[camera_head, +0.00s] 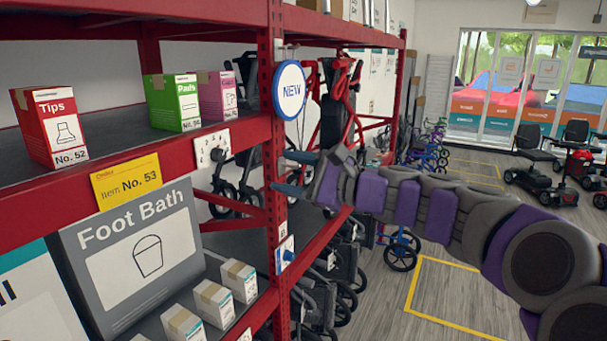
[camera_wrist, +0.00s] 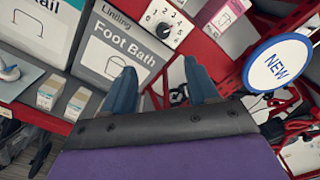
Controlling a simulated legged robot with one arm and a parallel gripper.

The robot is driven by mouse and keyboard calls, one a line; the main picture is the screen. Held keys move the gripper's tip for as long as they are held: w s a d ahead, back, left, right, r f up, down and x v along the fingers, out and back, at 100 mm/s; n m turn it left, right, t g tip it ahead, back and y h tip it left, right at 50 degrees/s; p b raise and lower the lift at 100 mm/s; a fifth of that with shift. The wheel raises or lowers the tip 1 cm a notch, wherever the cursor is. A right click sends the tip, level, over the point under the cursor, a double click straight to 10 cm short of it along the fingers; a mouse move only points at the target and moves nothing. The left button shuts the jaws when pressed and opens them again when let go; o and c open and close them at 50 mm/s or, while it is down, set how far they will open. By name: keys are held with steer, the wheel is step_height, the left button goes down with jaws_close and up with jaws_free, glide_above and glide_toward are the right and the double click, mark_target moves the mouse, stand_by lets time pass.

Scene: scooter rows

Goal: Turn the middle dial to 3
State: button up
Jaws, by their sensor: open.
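A white dial panel (camera_head: 203,147) with a dark knob is fixed to the red shelf edge in the head view. It also shows at the top of the wrist view (camera_wrist: 178,24), with marks around its black knob; the setting is too small to read. Another panel with a blue knob (camera_head: 287,255) is on the red post lower down. I cannot tell which is the middle dial. My gripper (camera_head: 284,173) is open and empty, in front of the post and right of the upper panel. In the wrist view, its blue fingers (camera_wrist: 160,68) are apart, below the black knob and not touching it.
A round NEW sign (camera_head: 290,90) juts from the post just above my gripper. A Foot Bath box (camera_head: 135,250) and small cartons (camera_head: 212,303) fill the lower shelf. Wheeled walkers (camera_head: 335,275) stand behind the post. The floor (camera_head: 470,290) at right has free room.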

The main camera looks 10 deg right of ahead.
steer(key=v, duration=0.2)
steer(key=shift+s+d, duration=0.2)
steer(key=shift+s, duration=0.1)
steer(key=shift+r+p, duration=0.1)
steer(key=shift+p, duration=0.35)
steer(key=shift+d, duration=0.15)
steer(key=v, duration=1.7)
steer(key=shift+d+b, duration=0.2)
steer(key=shift+b, duration=0.15)
steer(key=shift+s, duration=0.1)
